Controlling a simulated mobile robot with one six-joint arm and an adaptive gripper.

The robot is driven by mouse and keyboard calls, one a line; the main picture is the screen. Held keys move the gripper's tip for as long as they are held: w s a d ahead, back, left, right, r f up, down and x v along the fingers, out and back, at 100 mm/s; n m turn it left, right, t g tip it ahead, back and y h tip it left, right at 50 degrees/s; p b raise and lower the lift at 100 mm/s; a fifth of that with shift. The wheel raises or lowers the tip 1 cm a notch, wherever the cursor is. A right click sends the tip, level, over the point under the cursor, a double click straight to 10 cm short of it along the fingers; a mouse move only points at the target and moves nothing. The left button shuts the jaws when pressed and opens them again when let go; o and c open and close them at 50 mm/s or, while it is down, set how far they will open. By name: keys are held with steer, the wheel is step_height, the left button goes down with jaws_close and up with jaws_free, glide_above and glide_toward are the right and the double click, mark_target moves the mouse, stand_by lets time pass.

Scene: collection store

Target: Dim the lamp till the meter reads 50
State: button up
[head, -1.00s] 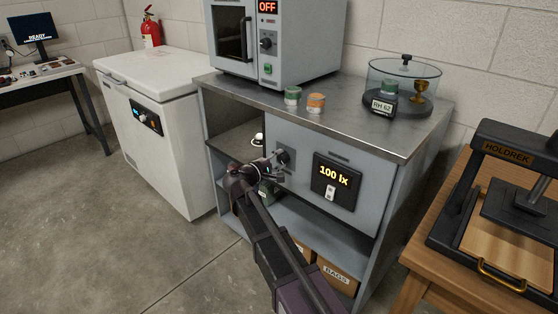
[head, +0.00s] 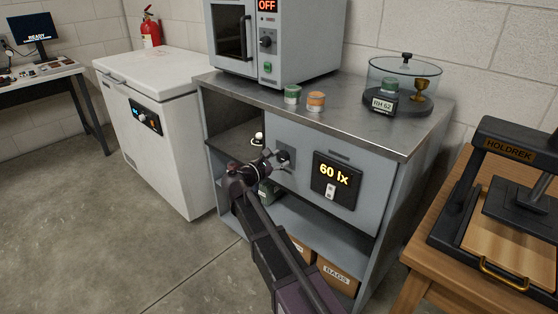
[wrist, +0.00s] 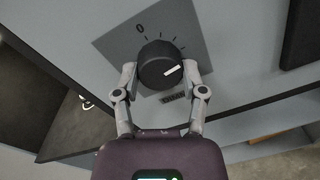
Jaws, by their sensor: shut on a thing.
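The lamp's dimmer knob (wrist: 160,66) is a black round dial with a white pointer line, on a grey scale plate (wrist: 190,30) marked 0 with tick marks. In the wrist view my gripper (wrist: 160,76) has one finger on each side of the knob and is shut on it. In the head view my gripper (head: 272,160) reaches the knob (head: 286,157) on the cabinet's grey front panel. The meter (head: 337,177), a black display right of the knob, reads 60 lx. A small white switch (head: 330,191) sits on its lower part. The lamp itself I cannot make out clearly.
The cabinet (head: 350,116) has open shelves with a box labelled BAGS (head: 337,277). On top stand an oven (head: 290,50) showing OFF, two small jars (head: 292,95) and a glass dome (head: 404,82). A white chest freezer (head: 170,150) stands left, a wooden table (head: 420,295) right.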

steer(key=shift+w+n, duration=0.15)
steer(key=shift+n, duration=0.75)
steer(key=o, duration=1.1)
steer(key=shift+o, duration=0.2)
steer(key=shift+s, duration=0.2)
steer(key=v, duration=1.2)
steer(key=shift+w+f, duration=0.1)
steer(key=shift+f, duration=0.05)
